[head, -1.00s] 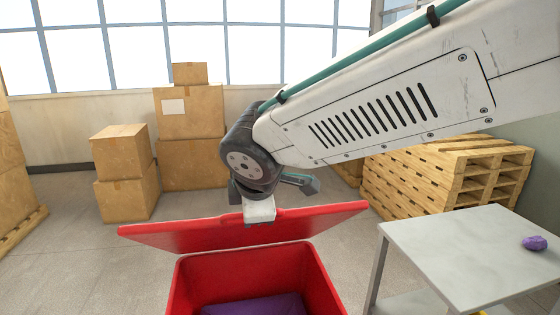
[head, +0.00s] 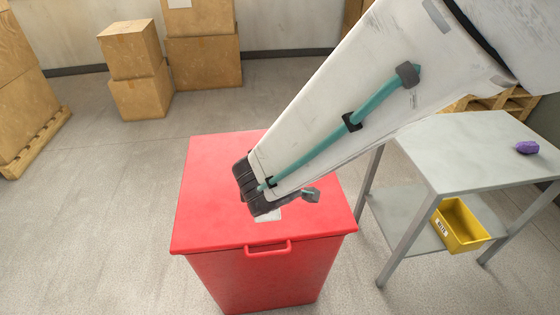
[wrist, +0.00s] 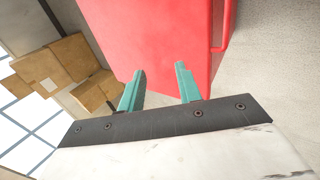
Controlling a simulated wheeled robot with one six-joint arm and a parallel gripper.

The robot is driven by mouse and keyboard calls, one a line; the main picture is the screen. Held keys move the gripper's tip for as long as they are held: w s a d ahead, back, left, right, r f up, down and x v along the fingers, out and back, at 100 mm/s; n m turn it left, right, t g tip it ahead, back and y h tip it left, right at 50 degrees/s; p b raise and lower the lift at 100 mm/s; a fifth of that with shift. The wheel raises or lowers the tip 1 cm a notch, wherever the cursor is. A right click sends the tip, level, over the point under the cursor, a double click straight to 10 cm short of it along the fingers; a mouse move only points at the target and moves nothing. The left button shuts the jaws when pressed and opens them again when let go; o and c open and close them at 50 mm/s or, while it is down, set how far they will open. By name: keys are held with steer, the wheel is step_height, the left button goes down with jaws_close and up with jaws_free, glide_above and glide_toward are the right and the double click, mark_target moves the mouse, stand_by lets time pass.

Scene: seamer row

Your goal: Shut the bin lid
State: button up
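The red bin (head: 262,278) stands on the floor in the middle of the head view. Its red lid (head: 222,170) lies flat over the top, with no gap visible at the front edge, and it hides the inside. The lid's handle (head: 268,250) is at the near edge. My gripper is over the middle of the lid, partly hidden by my arm in the head view. In the wrist view my gripper (wrist: 160,69) has its two teal fingers apart with nothing between them, the red lid (wrist: 160,30) close beyond. I cannot tell whether the fingers touch it.
A grey table (head: 470,150) with a purple object (head: 527,147) on top stands right of the bin. A yellow bin (head: 460,226) sits on its lower shelf. Cardboard boxes (head: 135,70) stand at the back left. The floor left of the bin is clear.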

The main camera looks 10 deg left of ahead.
steer(key=v, duration=0.7)
steer(key=shift+s+r, duration=0.2)
steer(key=shift+r, duration=0.1)
